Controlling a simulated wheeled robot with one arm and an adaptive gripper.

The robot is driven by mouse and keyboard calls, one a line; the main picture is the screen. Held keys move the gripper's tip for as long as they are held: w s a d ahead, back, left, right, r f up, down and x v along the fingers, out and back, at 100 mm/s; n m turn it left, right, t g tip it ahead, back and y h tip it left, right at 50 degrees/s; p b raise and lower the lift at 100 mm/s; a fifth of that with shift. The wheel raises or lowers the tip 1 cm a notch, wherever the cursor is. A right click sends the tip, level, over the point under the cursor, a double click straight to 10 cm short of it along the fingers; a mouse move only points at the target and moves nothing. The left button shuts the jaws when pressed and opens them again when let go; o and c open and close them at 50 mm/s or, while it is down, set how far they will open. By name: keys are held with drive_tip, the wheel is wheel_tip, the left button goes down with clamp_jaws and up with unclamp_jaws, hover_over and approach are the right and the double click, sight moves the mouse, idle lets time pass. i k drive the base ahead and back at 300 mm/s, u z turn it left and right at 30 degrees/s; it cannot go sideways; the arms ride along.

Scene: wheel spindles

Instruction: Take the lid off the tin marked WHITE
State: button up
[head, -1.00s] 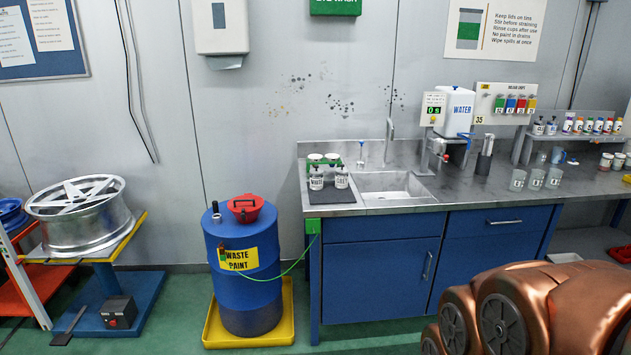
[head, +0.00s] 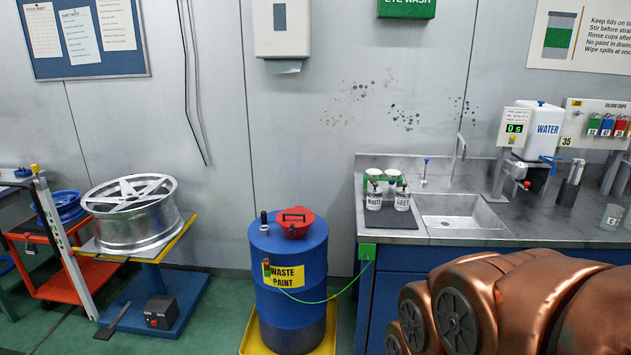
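Two small pale containers stand upright side by side on a dark mat (head: 388,222) at the left end of the steel counter, left of the sink. The left container (head: 374,200) has a label that seems to read WHITE. The right container (head: 402,201) has a label that seems to read GREY. Both have small tops, too small to make out clearly. Just behind them is a green rack (head: 383,181) with two white round-topped items. My gripper is not in view; only copper-coloured links of my arm show at the lower right, apart from the containers.
A sink (head: 455,214) lies right of the containers, with a water tank (head: 537,130) beyond. A blue waste paint drum (head: 288,275) with a red funnel (head: 294,222) stands left of the counter. A wheel (head: 135,215) is on a stand at left. Green floor is open between stand and drum.

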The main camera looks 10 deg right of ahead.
sight(373, 189)
drive_tip(key=u, duration=0.4)
drive_tip(key=i, duration=1.95)
drive_tip(key=z, duration=0.55)
drive_tip(key=i, duration=0.65)
drive_tip(key=z, duration=0.2)
